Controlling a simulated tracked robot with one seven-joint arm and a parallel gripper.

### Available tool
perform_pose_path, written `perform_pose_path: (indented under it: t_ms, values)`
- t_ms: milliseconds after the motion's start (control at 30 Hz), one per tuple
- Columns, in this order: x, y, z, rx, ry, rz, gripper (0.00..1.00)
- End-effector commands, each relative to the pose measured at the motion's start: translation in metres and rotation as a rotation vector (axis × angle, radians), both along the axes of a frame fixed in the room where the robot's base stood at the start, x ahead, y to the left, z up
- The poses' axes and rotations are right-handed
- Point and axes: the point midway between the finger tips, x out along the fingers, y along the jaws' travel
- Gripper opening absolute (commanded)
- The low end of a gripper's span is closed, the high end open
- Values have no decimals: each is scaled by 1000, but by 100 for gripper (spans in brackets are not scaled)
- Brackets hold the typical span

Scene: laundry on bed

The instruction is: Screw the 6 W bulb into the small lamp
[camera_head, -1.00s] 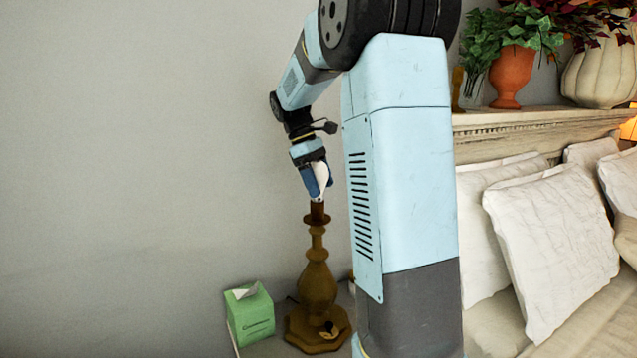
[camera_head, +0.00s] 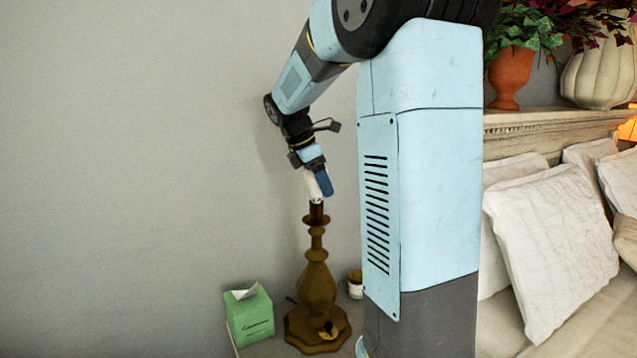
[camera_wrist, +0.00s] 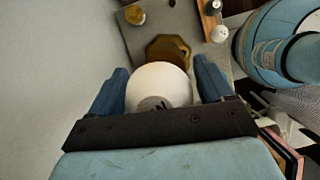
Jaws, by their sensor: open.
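A brown turned lamp base (camera_head: 317,284) stands upright on the bedside surface. A white bulb (camera_head: 312,186) sits at the top of its socket, tilted slightly or nearly upright; the exact seating cannot be told. The bulb also shows in the wrist view (camera_wrist: 158,88), with dark print partly hidden by my gripper's body. My gripper (camera_head: 318,182) is at the bulb from above. In the wrist view its two blue fingers stand on either side of the bulb, open, with a gap visible at the right. The lamp's octagonal foot shows below the bulb in the wrist view.
A green tissue box (camera_head: 249,314) stands left of the lamp. A small jar (camera_head: 355,284) stands to its right. In the wrist view a white ball-like object (camera_wrist: 220,34) lies on the surface. A bed with white pillows (camera_head: 553,245) is at the right.

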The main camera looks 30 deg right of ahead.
Motion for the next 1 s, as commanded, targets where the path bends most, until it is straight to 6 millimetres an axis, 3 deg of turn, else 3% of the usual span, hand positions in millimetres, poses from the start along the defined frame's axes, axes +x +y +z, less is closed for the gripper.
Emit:
perform_pose_path:
  t_ms: [533,833,1000]
  values:
    - [2,0,0,0,0,362,80]
    - [3,0,0,0,-1,397,80]
    - [3,0,0,0,0,395,64]
